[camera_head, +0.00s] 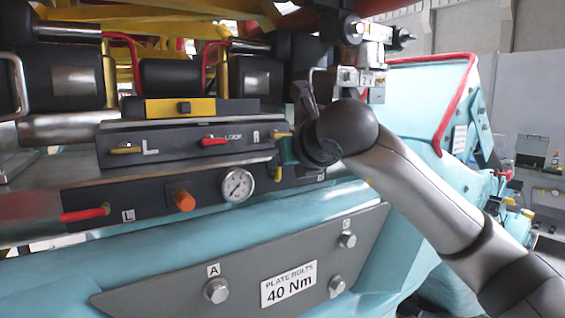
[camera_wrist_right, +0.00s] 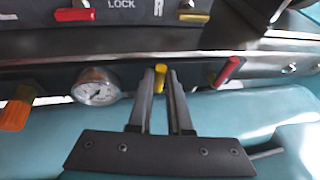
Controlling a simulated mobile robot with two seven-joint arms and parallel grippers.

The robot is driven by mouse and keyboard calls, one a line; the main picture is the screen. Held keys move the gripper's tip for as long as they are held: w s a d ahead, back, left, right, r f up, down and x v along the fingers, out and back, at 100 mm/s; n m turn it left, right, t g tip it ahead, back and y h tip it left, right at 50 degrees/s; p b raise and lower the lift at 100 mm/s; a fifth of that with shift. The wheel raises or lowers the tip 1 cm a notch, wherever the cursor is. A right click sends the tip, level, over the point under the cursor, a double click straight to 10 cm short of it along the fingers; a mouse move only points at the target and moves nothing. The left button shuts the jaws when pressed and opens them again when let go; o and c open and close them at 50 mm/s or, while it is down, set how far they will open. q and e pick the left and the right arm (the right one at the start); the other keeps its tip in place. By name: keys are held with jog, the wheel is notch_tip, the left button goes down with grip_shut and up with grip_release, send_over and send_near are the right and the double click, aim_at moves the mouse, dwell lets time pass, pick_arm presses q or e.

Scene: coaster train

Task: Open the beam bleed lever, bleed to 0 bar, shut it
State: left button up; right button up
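The yellow lever (camera_wrist_right: 160,78) on the lower dark beam is upright between my right fingertips (camera_wrist_right: 161,85) in the wrist view. The fingers are close together, with little or no gap showing on either side of it. In the head view my right gripper (camera_head: 276,162) is at the beam's right part, partly hidden by my wrist; a yellow tip (camera_head: 278,174) shows there. The round white pressure gauge (camera_head: 237,185) is just left of it and also shows in the wrist view (camera_wrist_right: 96,87). Its reading is too small to tell. My left gripper is not in view.
An orange knob (camera_head: 184,200) and a red lever (camera_head: 85,214) are on the lower beam's left. Another red lever (camera_wrist_right: 228,71) is close right of my fingers. The upper panel has a red LOCK lever (camera_head: 214,141). A bolted plate (camera_head: 200,268) is below.

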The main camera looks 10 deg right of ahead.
jog(key=o, duration=0.4)
jog(key=shift+o, duration=0.2)
jog(key=shift+s+r, duration=0.2)
jog(key=shift+s, duration=0.3)
jog(key=b+v, duration=0.3)
jog(key=v, duration=1.1)
jog(key=shift+d, duration=0.15)
